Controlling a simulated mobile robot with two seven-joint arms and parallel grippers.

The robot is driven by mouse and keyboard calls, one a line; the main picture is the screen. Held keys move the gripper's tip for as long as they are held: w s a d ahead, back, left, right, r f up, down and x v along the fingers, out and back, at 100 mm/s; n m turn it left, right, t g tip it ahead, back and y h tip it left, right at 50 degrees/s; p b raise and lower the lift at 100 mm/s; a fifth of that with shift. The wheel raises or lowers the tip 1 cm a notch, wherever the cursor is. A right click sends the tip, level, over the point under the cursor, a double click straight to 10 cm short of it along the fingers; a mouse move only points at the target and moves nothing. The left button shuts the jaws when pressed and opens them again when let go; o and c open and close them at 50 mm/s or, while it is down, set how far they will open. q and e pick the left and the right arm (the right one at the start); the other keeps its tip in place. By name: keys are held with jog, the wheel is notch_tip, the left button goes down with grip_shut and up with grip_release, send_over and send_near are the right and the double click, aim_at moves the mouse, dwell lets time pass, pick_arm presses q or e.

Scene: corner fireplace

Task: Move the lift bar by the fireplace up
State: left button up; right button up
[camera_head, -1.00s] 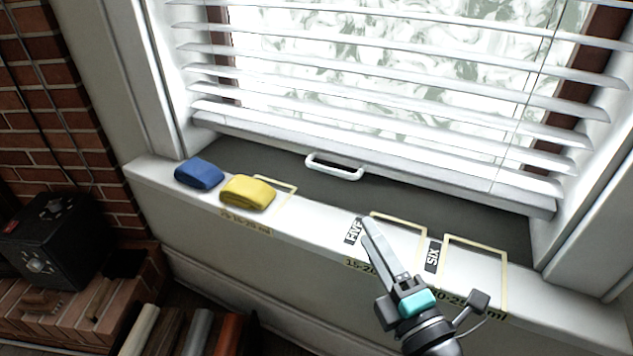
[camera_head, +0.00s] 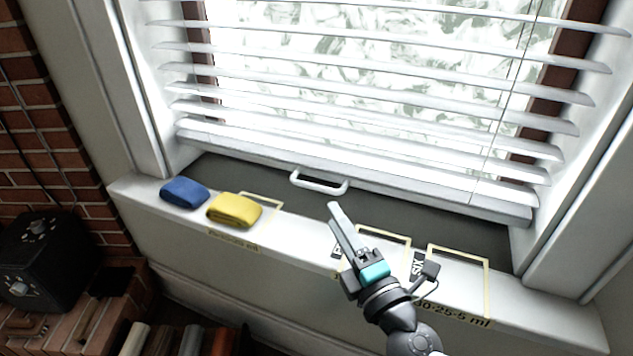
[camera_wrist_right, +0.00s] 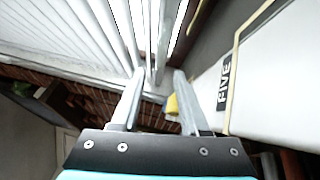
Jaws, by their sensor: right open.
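The lift bar (camera_head: 319,189) is a white loop handle on the bottom rail of the white window blind (camera_head: 380,178). The rail hangs low, just above the grey strip behind the sill. My right gripper (camera_head: 335,207) is just below and in front of the bar's right half in the head view, apart from it or nearly so; the exact gap cannot be told. In the right wrist view its two fingers (camera_wrist_right: 158,76) are apart with nothing held between them. White blind parts lie beyond the fingertips there, and the bar cannot be clearly told from them. My left gripper is not in view.
The white sill (camera_head: 290,238) carries a folded blue cloth (camera_head: 184,192) and a folded yellow cloth (camera_head: 234,210) at left. Taped outlines labelled FIVE (camera_wrist_right: 223,88) and SIX (camera_head: 417,266) lie at right. A black box (camera_head: 40,260) stands by the brickwork at left.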

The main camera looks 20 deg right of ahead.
aim_at(316, 185)
jog(key=w, duration=0.4)
jog(key=w+a+r+p, duration=0.1)
jog(key=w, duration=0.2)
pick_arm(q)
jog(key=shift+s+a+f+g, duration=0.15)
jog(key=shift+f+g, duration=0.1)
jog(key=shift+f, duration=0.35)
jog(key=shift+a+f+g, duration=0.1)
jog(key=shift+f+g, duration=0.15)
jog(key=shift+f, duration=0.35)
pick_arm(e)
jog(key=shift+w+a+r, duration=0.1)
jog(key=shift+w, duration=1)
jog(key=shift+c, duration=0.4)
grip_shut()
